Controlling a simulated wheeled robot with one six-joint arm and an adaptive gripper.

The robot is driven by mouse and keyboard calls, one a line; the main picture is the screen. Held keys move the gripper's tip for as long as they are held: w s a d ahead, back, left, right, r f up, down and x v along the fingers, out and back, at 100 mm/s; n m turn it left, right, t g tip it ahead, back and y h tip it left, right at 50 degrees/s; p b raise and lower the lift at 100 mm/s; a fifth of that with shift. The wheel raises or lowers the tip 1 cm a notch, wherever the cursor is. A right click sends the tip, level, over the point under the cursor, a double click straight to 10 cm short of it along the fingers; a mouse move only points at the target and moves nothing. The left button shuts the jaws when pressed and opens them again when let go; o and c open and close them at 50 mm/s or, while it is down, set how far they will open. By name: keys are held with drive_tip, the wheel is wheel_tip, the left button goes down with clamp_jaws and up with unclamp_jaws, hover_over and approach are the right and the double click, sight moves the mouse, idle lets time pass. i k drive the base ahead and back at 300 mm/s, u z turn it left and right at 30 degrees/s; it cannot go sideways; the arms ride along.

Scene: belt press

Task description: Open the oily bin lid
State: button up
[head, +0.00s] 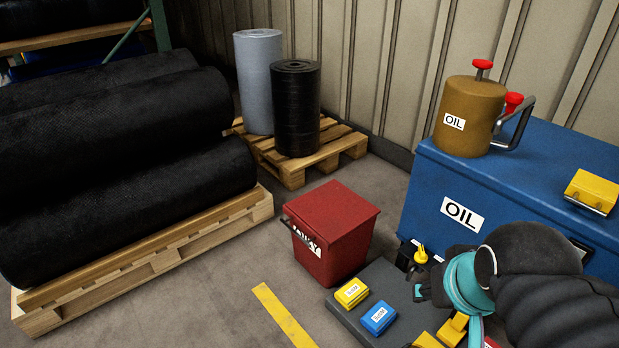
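The oily bin (328,245) is a red box on the floor in the middle of the head view, with a white label partly covered by a dark handle bar. Its red lid (332,208) lies flat and closed on top. The dark handle (300,236) sticks out at the lid's front left edge. My gripper (422,292) is at the lower right, to the right of the bin and apart from it, at the end of my black-sleeved arm with a teal band. Its fingers are small and partly hidden, so their opening is unclear.
A dark grey mat or board (352,318) right of the bin holds a yellow pack (352,293) and a blue pack (379,318). A blue OIL cabinet (425,185) stands at right. Pallets with black rolls (120,150) are at left. Floor left of the bin is clear.

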sight(328, 213)
drive_tip(key=k, duration=1.25)
drive_tip(key=u, duration=0.75)
drive_tip(key=i, duration=1.65)
drive_tip(key=z, duration=0.45)
